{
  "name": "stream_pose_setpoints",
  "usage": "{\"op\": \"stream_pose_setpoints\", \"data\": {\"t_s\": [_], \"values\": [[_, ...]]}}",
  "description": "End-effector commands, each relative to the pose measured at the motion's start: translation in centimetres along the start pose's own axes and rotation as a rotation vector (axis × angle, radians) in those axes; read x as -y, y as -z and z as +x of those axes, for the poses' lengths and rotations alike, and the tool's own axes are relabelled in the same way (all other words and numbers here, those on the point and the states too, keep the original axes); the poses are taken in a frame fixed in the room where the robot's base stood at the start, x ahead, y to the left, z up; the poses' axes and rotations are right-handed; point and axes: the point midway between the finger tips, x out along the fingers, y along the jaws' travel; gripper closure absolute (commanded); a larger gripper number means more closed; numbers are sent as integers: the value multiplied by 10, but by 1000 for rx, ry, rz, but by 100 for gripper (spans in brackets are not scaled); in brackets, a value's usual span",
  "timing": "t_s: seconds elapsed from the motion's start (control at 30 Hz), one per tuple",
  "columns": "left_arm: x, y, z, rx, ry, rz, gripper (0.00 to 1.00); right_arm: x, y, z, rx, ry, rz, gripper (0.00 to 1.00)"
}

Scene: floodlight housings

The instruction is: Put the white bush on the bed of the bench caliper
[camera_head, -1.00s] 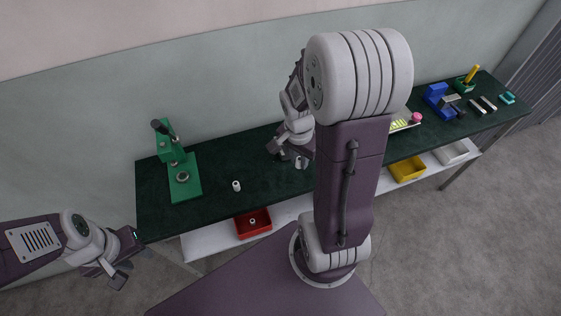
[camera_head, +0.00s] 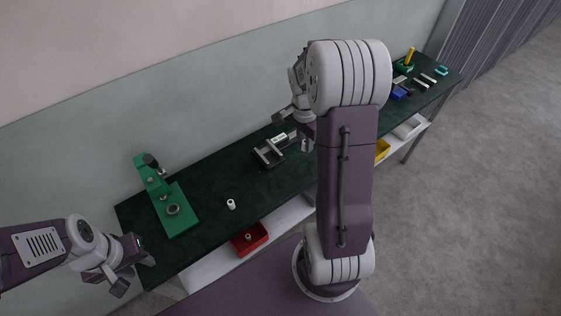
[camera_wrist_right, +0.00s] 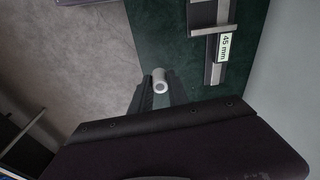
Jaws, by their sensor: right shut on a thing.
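The white bush (camera_wrist_right: 161,83) is a small pale hollow cylinder. My right gripper (camera_wrist_right: 156,92) is shut on it, with a dark finger on each side. In the head view the bush (camera_head: 305,145) shows just left of my right arm, which hides part of that gripper. The bench caliper (camera_head: 268,152) lies on the dark green bench left of the held bush. In the right wrist view the caliper (camera_wrist_right: 213,73) has a label reading "45 mm" and lies to the right of the bush, apart from it. My left gripper (camera_head: 135,274) is open and empty off the bench's front left.
A second white bush (camera_head: 231,204) stands on the bench (camera_head: 210,180). A green press (camera_head: 176,217) stands at the left end. A red bin (camera_head: 262,232) sits on the shelf below. Blue and green items (camera_head: 399,94) stand at the far right.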

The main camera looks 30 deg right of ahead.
Motion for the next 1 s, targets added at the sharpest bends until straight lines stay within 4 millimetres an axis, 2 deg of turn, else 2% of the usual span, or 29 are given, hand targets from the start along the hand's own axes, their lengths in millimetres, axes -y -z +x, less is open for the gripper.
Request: {"op": "stream_pose_setpoints", "data": {"t_s": [0.13,0.2,0.27,0.5,0.6,0.7,0.87,1.0], "values": [[0,0,-1,1,0,0,64,-1,-2,4,6,-10,-2,100],[0,0,-1,1,0,0,64,6,-6,8,7,-11,-5,100],[0,0,-2,1,0,0,64,17,-14,15,8,-12,-8,100],[0,0,-7,1,0,0,64,75,-50,51,7,-12,-8,100],[0,1,-9,1,0,0,64,91,-59,60,7,-11,-5,100],[0,1,-9,0,0,0,64,99,-64,66,6,-9,-4,100],[0,1,-9,0,0,0,64,101,-66,69,6,-10,-3,100],[0,1,-11,0,0,0,64,100,-69,93,7,-13,-3,100]]}}
